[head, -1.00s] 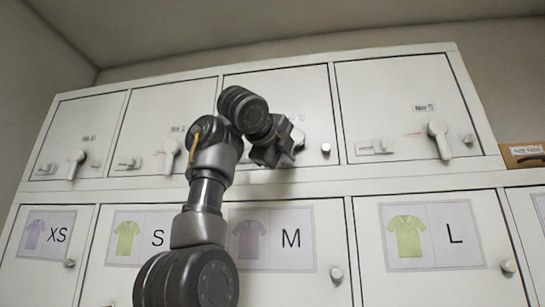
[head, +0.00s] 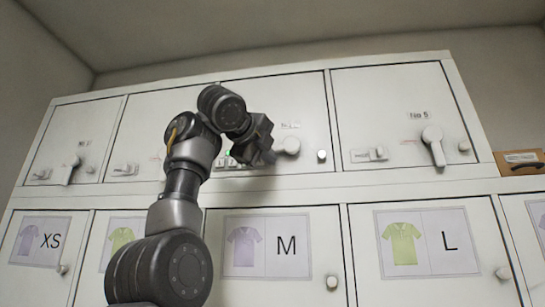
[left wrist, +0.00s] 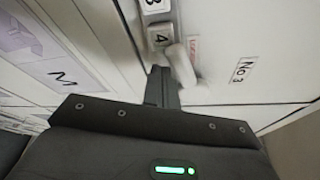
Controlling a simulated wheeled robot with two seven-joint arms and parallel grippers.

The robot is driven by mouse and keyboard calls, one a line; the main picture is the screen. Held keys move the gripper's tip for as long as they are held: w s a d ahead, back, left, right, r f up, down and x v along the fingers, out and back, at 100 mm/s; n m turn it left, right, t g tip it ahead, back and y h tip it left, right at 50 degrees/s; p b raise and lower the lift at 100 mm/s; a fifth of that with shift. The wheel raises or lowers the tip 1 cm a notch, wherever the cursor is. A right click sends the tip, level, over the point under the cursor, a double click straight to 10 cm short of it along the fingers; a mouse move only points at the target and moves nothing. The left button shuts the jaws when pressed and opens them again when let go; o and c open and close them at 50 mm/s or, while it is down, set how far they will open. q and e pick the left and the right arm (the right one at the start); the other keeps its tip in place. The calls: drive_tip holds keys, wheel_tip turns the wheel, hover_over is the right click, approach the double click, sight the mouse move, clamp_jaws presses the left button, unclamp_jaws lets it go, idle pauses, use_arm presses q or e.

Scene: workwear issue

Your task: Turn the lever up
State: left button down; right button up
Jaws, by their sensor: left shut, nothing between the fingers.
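In the head view, a white lever's round hub (head: 291,146) shows on the third upper locker door, just right of my left gripper (head: 266,154). The gripper covers the rest of this lever, so its angle is hard to tell there. In the left wrist view, the pale lever (left wrist: 182,65) lies right beside the dark fingers (left wrist: 161,86), near a "No 3" label (left wrist: 242,70). The fingers are shut and hold nothing. They look close to the lever; whether they touch it I cannot tell. My right gripper is not in view.
In the wrist view, number tiles (left wrist: 159,36) sit beside the lever. A round knob (head: 322,156) is right of the hub. The No 5 door has another lever (head: 434,146), hanging down. Lower doors carry shirt size signs (head: 267,246). A cardboard box (head: 520,161) stands at right.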

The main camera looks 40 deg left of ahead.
use_arm(q)
drive_tip(key=f+b, duration=0.2)
drive_tip(key=d+f+b, duration=0.1)
drive_tip(key=f, duration=0.1)
drive_tip(key=shift+w+f+b, duration=0.2)
drive_tip(key=shift+b, duration=0.2)
drive_tip(key=s+d+r+b, duration=0.1)
drive_tip(key=s+d+r, duration=0.2)
drive_tip(key=s, duration=0.5)
drive_tip(key=shift+s+d+r, duration=0.2)
drive_tip(key=shift+s+r, duration=0.1)
drive_tip(key=shift+r, duration=0.1)
drive_tip(key=shift+s, duration=0.15)
